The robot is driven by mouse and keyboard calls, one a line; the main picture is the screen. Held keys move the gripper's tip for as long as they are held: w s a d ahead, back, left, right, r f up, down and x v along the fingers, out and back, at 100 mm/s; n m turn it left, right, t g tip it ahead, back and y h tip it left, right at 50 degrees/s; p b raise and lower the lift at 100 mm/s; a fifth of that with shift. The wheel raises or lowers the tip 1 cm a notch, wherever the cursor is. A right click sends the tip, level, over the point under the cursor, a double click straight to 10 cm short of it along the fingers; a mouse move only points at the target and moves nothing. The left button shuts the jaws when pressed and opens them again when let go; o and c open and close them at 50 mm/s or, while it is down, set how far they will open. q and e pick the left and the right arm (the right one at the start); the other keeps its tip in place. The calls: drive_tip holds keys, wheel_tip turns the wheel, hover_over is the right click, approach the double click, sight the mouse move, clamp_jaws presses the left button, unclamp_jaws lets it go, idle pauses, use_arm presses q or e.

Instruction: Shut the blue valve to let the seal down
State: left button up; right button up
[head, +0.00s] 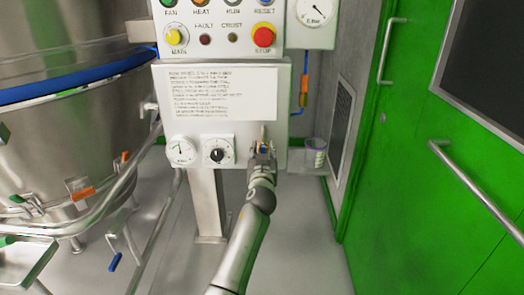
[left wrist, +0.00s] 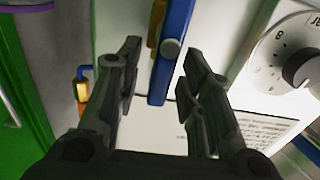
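The blue valve's lever (left wrist: 172,55) is a long flat bar with a round grey bolt and a brass-coloured part beside it, on the pale panel. My left gripper (head: 263,148) is at the lower right of the panel, largely hiding the valve in the head view. In the left wrist view my left gripper (left wrist: 158,68) has its fingers spread, one on each side of the lever. Gaps show between the fingers and the lever, and it is not gripped. My right gripper is in neither view.
A dial knob (head: 217,152) and a gauge (head: 181,150) sit left of the valve. A red stop button (head: 263,37) is above. A small bin (head: 315,153) hangs to the right. A green door (head: 430,130) is at right, a steel vessel (head: 70,140) at left.

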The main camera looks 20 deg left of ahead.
use_arm(q)
clamp_jaws()
drive_tip(key=shift+d, duration=0.1)
drive_tip(key=shift+w+d+f+m, duration=0.15)
drive_tip(key=shift+d+f+m, duration=0.4)
drive_tip(key=shift+m, duration=2.45)
drive_tip(key=shift+w+d+f+m, duration=0.1)
drive_tip(key=shift+d+f+m, duration=0.45)
drive_tip(key=shift+m, duration=2.45)
drive_tip(key=shift+w+d+f+m, duration=0.15)
drive_tip(key=shift+d+f+m, duration=0.4)
drive_tip(key=shift+m, duration=2.45)
drive_tip(key=shift+a+f, duration=0.1)
unclamp_jaws()
